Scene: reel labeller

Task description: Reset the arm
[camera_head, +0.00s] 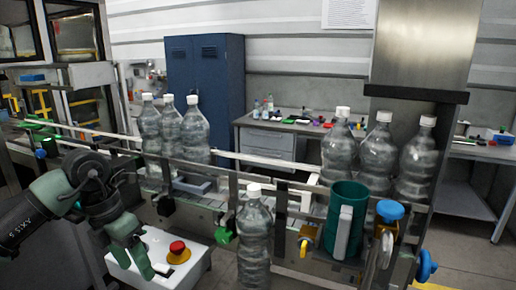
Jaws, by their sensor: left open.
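My left arm comes in from the left edge, and its green-grey gripper (138,262) hangs low, pointing down, at the left side of a white control box (200,262). The gripper is open and I see nothing between its fingers. The box has a red button (177,247) on a yellow base, just right of the fingers. Whether the fingers touch the box I cannot tell. My right gripper is not in view.
A conveyor (205,197) with metal rails crosses the view. Clear bottles with white caps stand along it at left (195,135) and right (378,155). One bottle (255,240) stands in front of the rail. A teal cylinder (348,195) is right of it.

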